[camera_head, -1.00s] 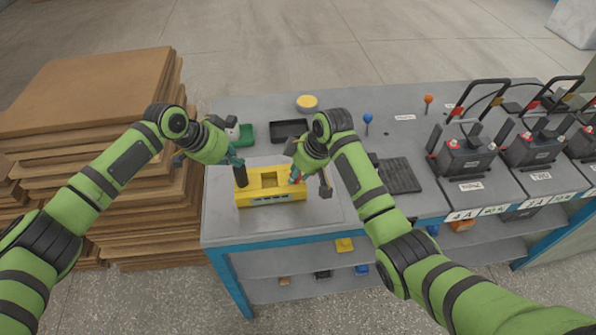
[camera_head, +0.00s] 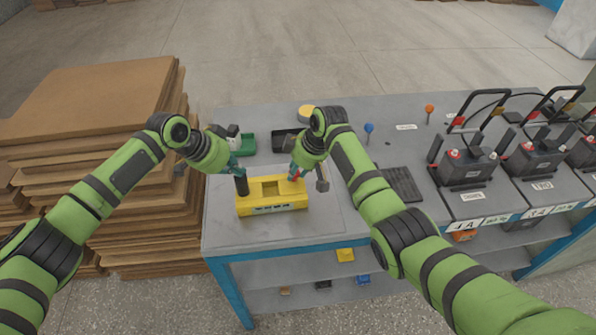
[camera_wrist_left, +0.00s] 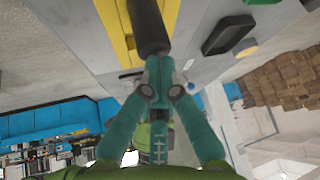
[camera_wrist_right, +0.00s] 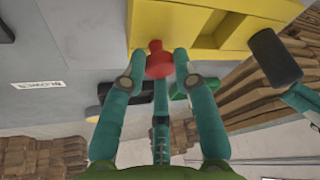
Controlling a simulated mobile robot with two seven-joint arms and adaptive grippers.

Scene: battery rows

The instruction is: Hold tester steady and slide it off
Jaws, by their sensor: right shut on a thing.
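The yellow tester (camera_head: 285,206) sits on the grey bench top. A black upright handle (camera_head: 242,187) stands at its left end and a red knob at its right. My left gripper (camera_head: 236,170) is beside the top of the black handle. In the left wrist view its fingertips (camera_wrist_left: 159,68) are together, with the handle (camera_wrist_left: 148,28) just beyond them; contact is hard to judge. My right gripper (camera_head: 296,172) is at the tester's right end. In the right wrist view its fingers (camera_wrist_right: 160,62) are shut around the red knob (camera_wrist_right: 158,66), against the yellow body (camera_wrist_right: 172,25).
A green tray (camera_head: 246,145), a dark tray (camera_head: 282,141) and a yellow round thing (camera_head: 305,112) lie behind the tester. A black ribbed mat (camera_head: 402,184) and batteries (camera_head: 468,168) are to the right. Stacked brown boards (camera_head: 100,95) stand left. Bare bench lies before the tester.

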